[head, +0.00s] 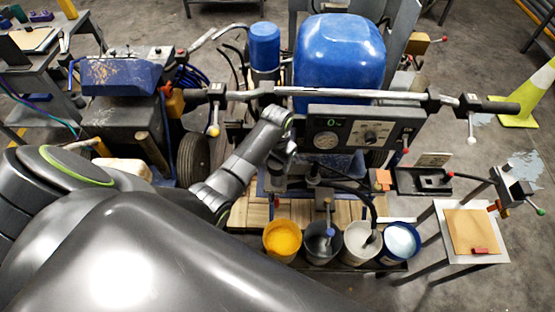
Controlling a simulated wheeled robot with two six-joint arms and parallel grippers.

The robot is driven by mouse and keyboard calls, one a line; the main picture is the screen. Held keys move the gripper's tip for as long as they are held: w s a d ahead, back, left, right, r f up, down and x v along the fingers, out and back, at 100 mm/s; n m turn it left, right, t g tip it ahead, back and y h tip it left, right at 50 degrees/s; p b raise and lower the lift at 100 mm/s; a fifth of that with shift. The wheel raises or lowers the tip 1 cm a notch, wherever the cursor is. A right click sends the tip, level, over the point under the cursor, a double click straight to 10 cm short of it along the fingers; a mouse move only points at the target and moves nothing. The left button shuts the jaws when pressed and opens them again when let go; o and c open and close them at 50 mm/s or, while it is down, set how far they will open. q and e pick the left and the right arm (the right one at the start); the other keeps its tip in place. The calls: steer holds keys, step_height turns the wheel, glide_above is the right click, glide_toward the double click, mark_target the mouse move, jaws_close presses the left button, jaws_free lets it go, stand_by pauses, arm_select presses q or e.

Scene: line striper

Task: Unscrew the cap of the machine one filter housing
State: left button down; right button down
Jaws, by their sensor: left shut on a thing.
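My left arm comes in from the left and bends at the elbow up to the machine. My left gripper (282,170) points down in front of the blue tank, beside dark fittings at the front of the machine. It is shut on a small dark part, which looks like the filter housing cap but is mostly hidden by the wrist and fingers. The filter housing itself cannot be clearly told from the dark fittings around it. My right gripper is not in view.
The blue tank (340,55) and blue cylinder (264,45) stand behind. A handlebar (350,92) and gauge panel (365,130) cross close by. A yellow bucket (282,240) and several other buckets stand in front. A small table (455,205) is at right.

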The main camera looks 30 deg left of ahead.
mark_target(277, 162)
arm_select(q)
steer(key=n, duration=0.3)
steer(key=shift+s+f+n, duration=0.1)
steer(key=shift+s+n, duration=0.05)
steer(key=shift+n, duration=0.15)
steer(key=n, duration=0.4)
steer(key=shift+s+n, duration=0.1)
steer(key=shift+n, duration=0.2)
steer(key=shift+f, duration=0.1)
stand_by(0.5)
steer(key=shift+r, duration=3.75)
